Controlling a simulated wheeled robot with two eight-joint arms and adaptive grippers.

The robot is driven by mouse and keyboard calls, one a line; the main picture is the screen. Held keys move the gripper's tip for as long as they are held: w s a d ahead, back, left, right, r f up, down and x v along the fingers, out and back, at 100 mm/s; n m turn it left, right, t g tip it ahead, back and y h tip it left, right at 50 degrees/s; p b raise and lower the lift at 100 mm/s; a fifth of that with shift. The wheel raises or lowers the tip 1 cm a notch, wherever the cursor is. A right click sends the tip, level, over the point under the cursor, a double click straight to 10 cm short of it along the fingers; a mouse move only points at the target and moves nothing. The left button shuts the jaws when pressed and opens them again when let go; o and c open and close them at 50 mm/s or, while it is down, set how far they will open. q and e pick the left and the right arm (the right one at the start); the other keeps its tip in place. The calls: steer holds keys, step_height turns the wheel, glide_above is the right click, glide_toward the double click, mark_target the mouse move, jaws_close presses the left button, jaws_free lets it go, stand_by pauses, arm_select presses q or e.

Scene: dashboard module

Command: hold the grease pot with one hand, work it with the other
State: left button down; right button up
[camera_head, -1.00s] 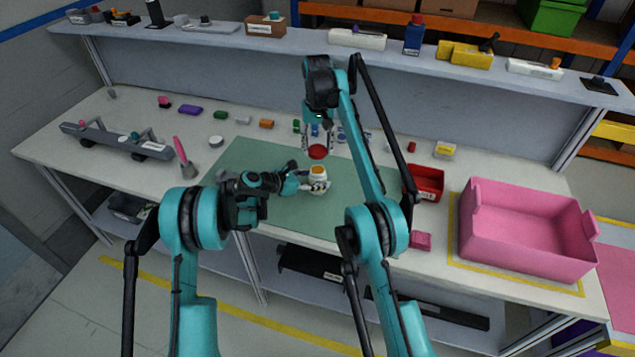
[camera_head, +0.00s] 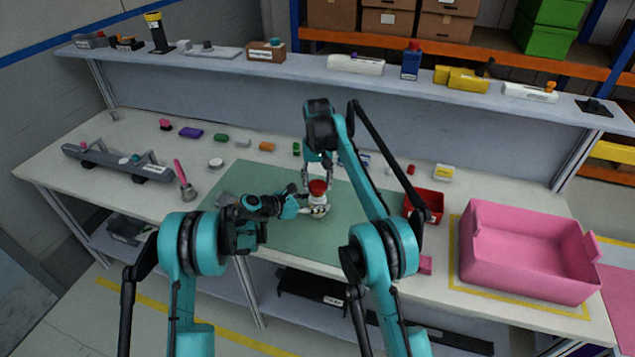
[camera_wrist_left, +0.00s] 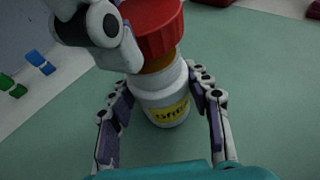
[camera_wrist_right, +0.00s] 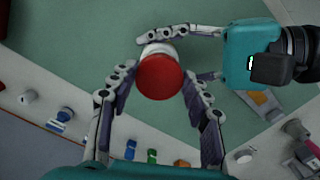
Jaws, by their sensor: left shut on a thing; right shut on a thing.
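The grease pot (camera_head: 320,210) is white with a yellow label (camera_wrist_left: 172,112) and stands upright over the green mat (camera_head: 275,245). My left gripper (camera_head: 303,208) is shut around the pot's body; its fingers also show on both sides of it in the left wrist view (camera_wrist_left: 165,88). My right gripper (camera_head: 317,172) comes from above and is shut on the red lid (camera_head: 317,187). In the left wrist view the lid (camera_wrist_left: 153,25) sits at the pot's mouth, with a band of amber (camera_wrist_left: 160,65) visible below it. I cannot tell whether the lid's threads are engaged.
A pink bin (camera_head: 525,255) and a red tray (camera_head: 430,206) stand to the right. Small coloured parts line the table's back. The mat's front is clear.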

mark_target(314, 200)
steer(key=shift+f, duration=0.1)
steer(key=shift+f, duration=0.75)
steer(key=shift+f, duration=0.6)
